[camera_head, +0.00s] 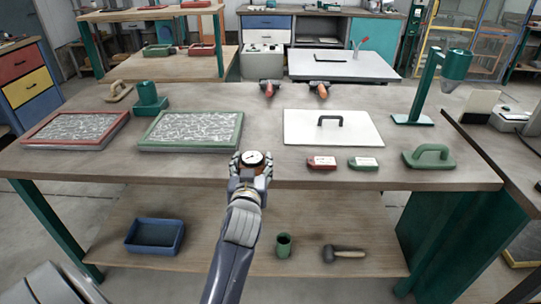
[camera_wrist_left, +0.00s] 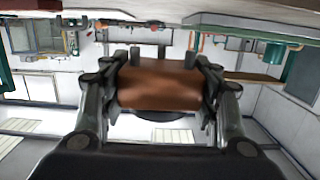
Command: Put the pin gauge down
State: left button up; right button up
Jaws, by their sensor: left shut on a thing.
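The pin gauge (camera_head: 252,159) has a round white dial face and a brown body. My left gripper (camera_head: 250,169) is shut on it at the front edge of the workbench (camera_head: 270,173), in front of the gap between the green-framed tray and the white board. In the left wrist view the gauge's brown body (camera_wrist_left: 160,85) sits between both fingers of the left gripper (camera_wrist_left: 163,88). I cannot tell whether the gauge touches the bench top. My right gripper is not in view.
A green-framed tray (camera_head: 153,146) and a red-framed tray (camera_head: 38,141) lie to the left. The bench middle behind the gauge is clear.

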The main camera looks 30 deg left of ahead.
pick_arm(q)
jog(key=shift+w, duration=0.1)
jog(key=w+a, duration=0.1)
jog(key=w, duration=0.4)
jog(key=w+a, duration=0.2)
jog(key=w, duration=0.2)
jog(key=w+a+f+p, duration=0.1)
jog(key=w, duration=0.4)
jog(key=shift+w+a+f, duration=0.1)
jog(key=shift+w+a, duration=0.1)
jog(key=shift+w, duration=0.1)
jog(key=shift+w+f, duration=0.15)
jog(key=shift+f, duration=0.45)
jog(key=shift+w+f, duration=0.15)
jog(key=shift+f, duration=0.9)
jog(key=shift+f, duration=0.25)
jog(key=o, duration=1.2)
